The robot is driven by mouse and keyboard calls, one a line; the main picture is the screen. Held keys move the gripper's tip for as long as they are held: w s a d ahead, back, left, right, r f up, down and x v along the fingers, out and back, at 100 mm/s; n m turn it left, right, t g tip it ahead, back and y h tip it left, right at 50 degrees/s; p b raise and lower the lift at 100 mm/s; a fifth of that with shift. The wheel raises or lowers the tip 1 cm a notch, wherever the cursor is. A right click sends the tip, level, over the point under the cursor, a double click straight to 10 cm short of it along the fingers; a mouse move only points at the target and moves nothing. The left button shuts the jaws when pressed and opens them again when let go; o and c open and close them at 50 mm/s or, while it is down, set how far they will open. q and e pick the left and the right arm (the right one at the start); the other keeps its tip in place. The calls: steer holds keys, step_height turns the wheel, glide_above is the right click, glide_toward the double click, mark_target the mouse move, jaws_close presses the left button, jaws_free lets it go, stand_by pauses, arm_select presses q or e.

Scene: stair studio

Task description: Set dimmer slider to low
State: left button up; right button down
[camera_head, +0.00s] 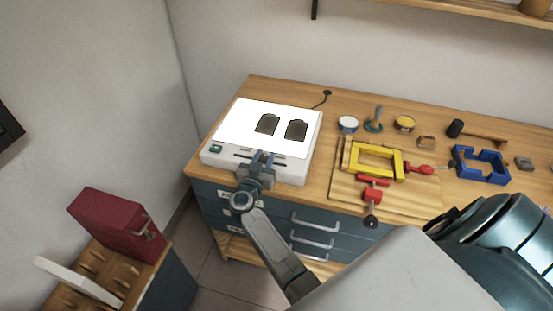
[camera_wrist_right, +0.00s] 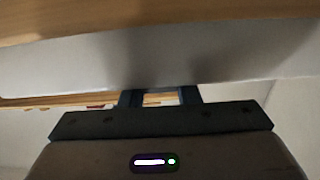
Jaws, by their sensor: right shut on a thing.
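A white light box (camera_head: 225,131) with a lit top stands at the left end of the wooden workbench. Its front strip has a small green-lit switch (camera_head: 216,149) at the left and a dark slider slot (camera_head: 240,155). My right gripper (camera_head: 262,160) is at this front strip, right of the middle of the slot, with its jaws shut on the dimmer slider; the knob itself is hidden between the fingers. In the right wrist view, the fingers (camera_wrist_right: 160,97) reach to the pale box edge, and the knob cannot be made out. My left gripper is not in view.
Two dark plates (camera_head: 267,124) lie on the lit top. To the right are a yellow frame (camera_head: 375,159) on a wooden board, a blue frame (camera_head: 482,165), tins and a mallet (camera_head: 476,131). A red box (camera_head: 118,224) stands on a rack at lower left.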

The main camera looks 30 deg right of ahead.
mark_target(241, 156)
steer(key=w+a, duration=0.2)
steer(key=w, duration=0.1)
steer(key=w+a, duration=0.3)
steer(key=shift+a, duration=0.1)
steer(key=shift+r, duration=0.1)
steer(key=c, duration=1.3)
jaws_free()
steer(key=shift+c, duration=0.2)
steer(key=shift+o, duration=1.3)
steer(key=shift+w+a, duration=0.1)
steer(key=shift+w, duration=0.05)
